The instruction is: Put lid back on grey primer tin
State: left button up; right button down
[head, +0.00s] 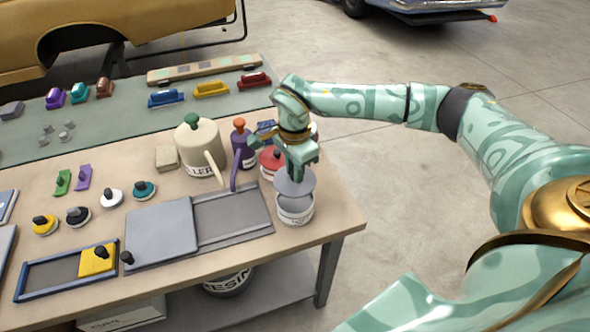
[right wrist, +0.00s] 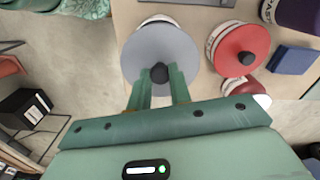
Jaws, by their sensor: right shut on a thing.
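The grey primer tin (head: 295,213) stands near the right front corner of the table, white-sided with its grey top open to view. My right gripper (head: 301,163) is above it, shut on the knob of the grey lid (head: 294,182). The lid is held just over the tin, with a gap between them at the front. In the right wrist view the round lid (right wrist: 158,45) fills the space ahead of the right gripper (right wrist: 160,78), its black knob between the fingertips. The lid hides most of the tin there; a pale edge shows beyond it. My left gripper is not in view.
A red-lidded tin (head: 270,163) stands just behind, also in the right wrist view (right wrist: 238,50). A purple bottle (head: 241,150) and cream can (head: 200,147) are further left. A grey tray (head: 232,217) lies left of the tin. The table edge is close on the right.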

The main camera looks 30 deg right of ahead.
jog(key=shift+f, duration=0.2)
jog(key=shift+f+b, duration=0.25)
jog(key=shift+b, duration=0.15)
notch_tip(320, 180, down, 4)
jog(key=b, duration=0.3)
jog(key=shift+s+r, duration=0.1)
jog(key=shift+r, duration=0.05)
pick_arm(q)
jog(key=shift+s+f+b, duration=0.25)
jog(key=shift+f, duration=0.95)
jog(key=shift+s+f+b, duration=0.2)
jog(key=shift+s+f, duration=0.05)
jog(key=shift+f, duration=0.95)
pick_arm(e)
jog(key=shift+f, duration=0.85)
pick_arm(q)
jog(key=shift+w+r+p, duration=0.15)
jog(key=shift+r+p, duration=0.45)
pick_arm(e)
jog(key=shift+r, duration=0.1)
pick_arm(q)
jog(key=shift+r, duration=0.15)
pick_arm(e)
jog(key=shift+f, duration=0.2)
pick_arm(q)
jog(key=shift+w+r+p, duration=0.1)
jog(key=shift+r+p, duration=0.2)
jog(key=shift+p, duration=0.15)
